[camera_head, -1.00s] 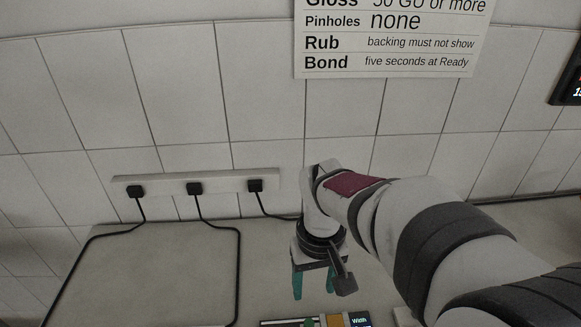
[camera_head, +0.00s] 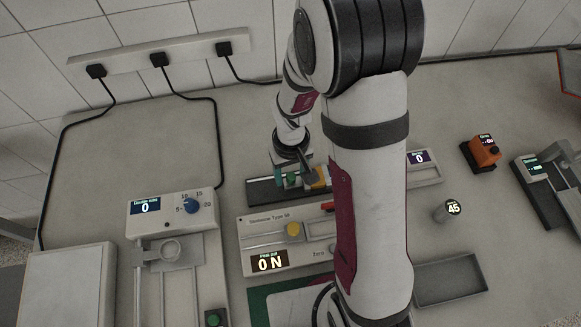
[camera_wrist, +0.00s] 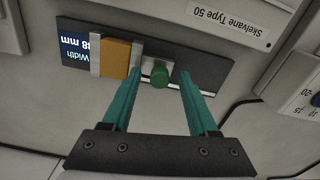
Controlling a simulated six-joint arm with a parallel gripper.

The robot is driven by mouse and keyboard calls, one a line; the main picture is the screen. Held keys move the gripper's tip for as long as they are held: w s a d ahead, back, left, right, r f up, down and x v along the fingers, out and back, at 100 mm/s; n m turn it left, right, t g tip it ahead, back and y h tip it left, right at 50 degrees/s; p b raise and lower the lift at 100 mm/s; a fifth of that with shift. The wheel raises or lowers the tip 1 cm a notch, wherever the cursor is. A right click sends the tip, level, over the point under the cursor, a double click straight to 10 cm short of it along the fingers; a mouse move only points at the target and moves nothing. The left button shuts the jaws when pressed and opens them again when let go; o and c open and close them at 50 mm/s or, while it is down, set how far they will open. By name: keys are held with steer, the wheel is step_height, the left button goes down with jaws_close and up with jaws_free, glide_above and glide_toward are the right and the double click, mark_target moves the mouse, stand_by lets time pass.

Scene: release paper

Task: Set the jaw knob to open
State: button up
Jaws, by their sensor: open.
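A black jaw fixture (camera_wrist: 210,64) lies across the upper part of the wrist view, with a green knob (camera_wrist: 159,75) on a metal rail. Left of the knob, an ochre block (camera_wrist: 115,58) sits between metal jaws. A dark "Width" display (camera_wrist: 76,46) is beside them, upside down, its reading in mm hard to read. My gripper (camera_wrist: 160,82) is open, one teal finger on each side of the knob in this view; I cannot tell whether they touch it. In the head view the green knob (camera_head: 291,180) is between my teal fingers, and my arm hides the fixture's right part.
A white panel (camera_head: 249,233) with a yellow knob and "0 N" display stands in front of the fixture. A white unit with a blue dial (camera_head: 192,206) is at left. An orange device (camera_head: 484,151) and a grey tray (camera_head: 451,280) are at right. Black cables (camera_head: 215,140) run behind.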

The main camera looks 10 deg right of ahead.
jaws_close()
stand_by(1.3)
